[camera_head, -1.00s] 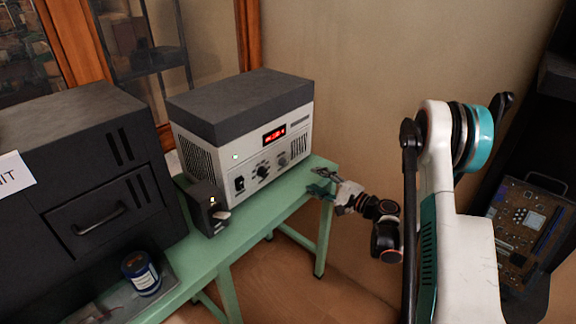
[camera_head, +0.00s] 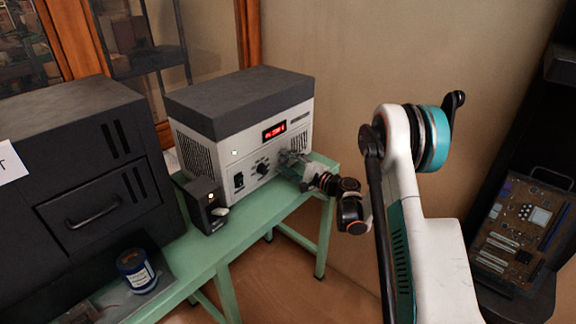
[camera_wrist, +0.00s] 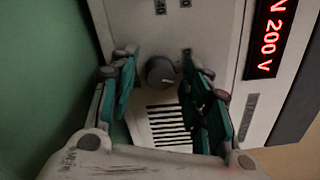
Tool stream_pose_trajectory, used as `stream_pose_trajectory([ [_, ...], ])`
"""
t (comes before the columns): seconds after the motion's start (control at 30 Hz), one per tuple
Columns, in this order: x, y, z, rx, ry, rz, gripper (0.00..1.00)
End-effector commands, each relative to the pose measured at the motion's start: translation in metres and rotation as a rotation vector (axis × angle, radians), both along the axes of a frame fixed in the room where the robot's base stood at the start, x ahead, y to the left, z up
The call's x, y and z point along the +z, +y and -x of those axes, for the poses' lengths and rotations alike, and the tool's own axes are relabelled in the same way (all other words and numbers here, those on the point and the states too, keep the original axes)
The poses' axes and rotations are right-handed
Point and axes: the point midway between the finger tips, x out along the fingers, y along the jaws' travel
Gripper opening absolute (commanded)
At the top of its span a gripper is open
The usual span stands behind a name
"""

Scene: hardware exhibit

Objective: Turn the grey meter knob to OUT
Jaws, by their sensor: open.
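The meter (camera_head: 215,155) is a light box with a dark top and a red lit display, standing on a green table. In the wrist view, its round grey knob (camera_wrist: 160,71) lies between my two teal fingers, with a visible gap on each side. My gripper (camera_wrist: 162,62) is open and points at the meter's front panel. In the head view, my gripper (camera_head: 291,161) is at the right end of the panel and hides the grey knob. The small marks around the knob are too blurred to read.
A black knob (camera_head: 262,168) and a black switch (camera_head: 239,181) sit left of my gripper on the panel. A small black box (camera_head: 205,206) stands on the green table (camera_head: 250,212) before the meter. A blue can (camera_head: 137,271) is nearer.

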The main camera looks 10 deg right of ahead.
Motion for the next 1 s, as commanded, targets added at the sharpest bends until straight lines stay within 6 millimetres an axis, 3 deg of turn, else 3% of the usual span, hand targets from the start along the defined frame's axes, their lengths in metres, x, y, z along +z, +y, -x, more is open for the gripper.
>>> stream_pose_trajectory([
  [0.3, 0.0005, 0.0017, -0.0023, 0.0, 0.0, 0.0, 0.44],
  [0.37, 0.0005, 0.0017, -0.0023, 0.0, 0.0, 0.0, 0.33],
  [0.5, 0.0004, 0.0017, -0.0022, 0.0, 0.0, 0.0, 0.01],
  [1.0, -0.0001, 0.0018, -0.002, 0.0, -0.053, 0.075, 0.0],
])
